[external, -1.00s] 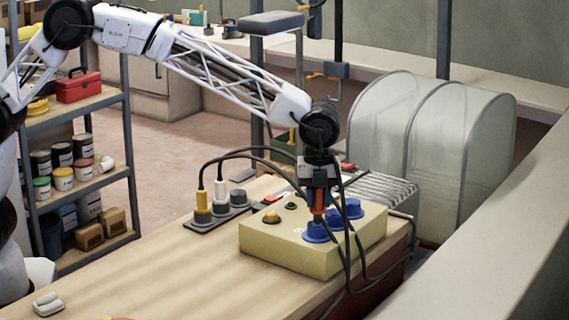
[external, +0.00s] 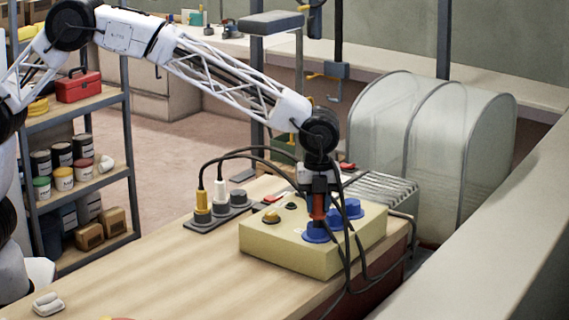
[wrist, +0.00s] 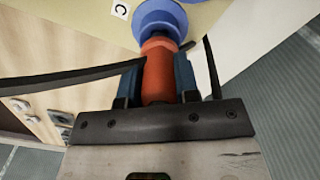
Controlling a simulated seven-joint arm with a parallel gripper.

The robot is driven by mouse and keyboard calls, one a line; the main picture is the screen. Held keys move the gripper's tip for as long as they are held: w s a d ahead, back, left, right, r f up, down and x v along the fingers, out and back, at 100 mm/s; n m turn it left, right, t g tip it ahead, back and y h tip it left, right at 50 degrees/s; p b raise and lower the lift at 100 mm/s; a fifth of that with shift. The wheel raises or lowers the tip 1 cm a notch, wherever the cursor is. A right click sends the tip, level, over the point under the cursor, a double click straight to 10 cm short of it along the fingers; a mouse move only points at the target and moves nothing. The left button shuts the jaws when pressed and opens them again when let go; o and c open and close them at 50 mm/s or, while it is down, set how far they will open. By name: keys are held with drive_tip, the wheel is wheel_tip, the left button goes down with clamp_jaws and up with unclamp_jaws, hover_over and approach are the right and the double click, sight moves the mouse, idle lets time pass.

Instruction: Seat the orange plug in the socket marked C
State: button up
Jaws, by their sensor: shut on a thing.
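My gripper (external: 318,203) is shut on the orange plug (wrist: 158,72), with a jaw on either side of it. The plug points down at the nearest blue socket (external: 316,233) on the cream box (external: 290,257). In the wrist view the plug's front end meets that blue socket (wrist: 160,14), and a white label with C (wrist: 121,10) lies beside it. I cannot tell how deep the plug sits, since its front end hides the socket's opening.
Two more blue sockets (external: 351,208) stand close behind on the box. Dark cables hang beside my gripper. A grey strip (external: 203,227) with a yellow plug (external: 202,207) and a white plug (external: 220,194) lies to the left. The front bench top (external: 170,275) is mostly clear.

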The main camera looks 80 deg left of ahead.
drive_tip(key=shift+f, duration=0.9)
idle(0.5)
drive_tip(key=o, duration=1)
drive_tip(key=shift+o, duration=0.2)
drive_tip(key=shift+r, duration=0.15)
drive_tip(key=shift+r, duration=3.8)
